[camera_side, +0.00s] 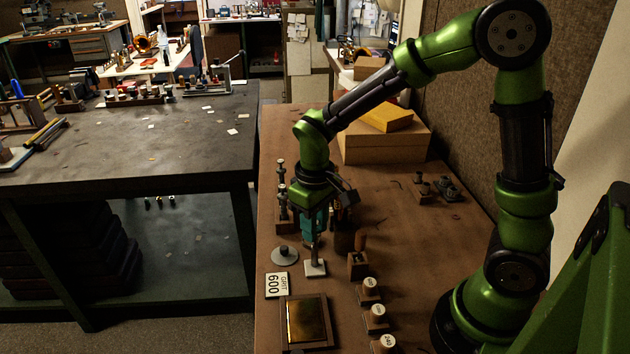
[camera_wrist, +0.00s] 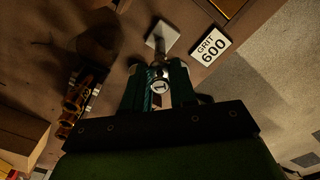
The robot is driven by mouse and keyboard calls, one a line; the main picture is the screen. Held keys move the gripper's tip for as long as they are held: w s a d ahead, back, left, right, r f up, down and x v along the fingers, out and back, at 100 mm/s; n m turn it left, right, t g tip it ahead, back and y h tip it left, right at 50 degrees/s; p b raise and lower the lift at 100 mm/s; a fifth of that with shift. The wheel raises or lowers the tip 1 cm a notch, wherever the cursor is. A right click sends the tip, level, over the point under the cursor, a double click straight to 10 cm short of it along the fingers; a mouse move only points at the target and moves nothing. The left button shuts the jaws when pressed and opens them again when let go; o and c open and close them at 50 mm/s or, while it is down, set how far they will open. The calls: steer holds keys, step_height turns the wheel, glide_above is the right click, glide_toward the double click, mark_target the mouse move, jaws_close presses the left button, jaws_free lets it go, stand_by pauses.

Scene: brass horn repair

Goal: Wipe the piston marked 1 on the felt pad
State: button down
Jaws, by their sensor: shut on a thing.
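My gripper (camera_side: 315,232) is shut on a slim metallic piston (camera_side: 316,252), held upright. A small pale square pad (camera_side: 315,269) lies on the brown bench directly under the piston. The pad also shows in the wrist view (camera_wrist: 163,36), beyond the piston. The piston's lower end is at the pad's surface in the side view; I cannot tell whether it presses on it.
A "GRIT 600" card (camera_side: 277,285) and a framed brass-coloured plate (camera_side: 307,321) lie nearer the camera. A grey disc with a knob (camera_side: 285,255) sits left of the pad. Several white-topped pieces (camera_side: 376,315) line the right. Yellowish boxes (camera_side: 385,142) stand behind.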

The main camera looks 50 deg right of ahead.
steer(key=shift+s+a, duration=0.55)
steer(key=shift+w+d, duration=0.7)
steer(key=shift+s, duration=0.1)
steer(key=shift+s+a, duration=0.3)
steer(key=shift+a, duration=0.1)
steer(key=shift+r, duration=2.5)
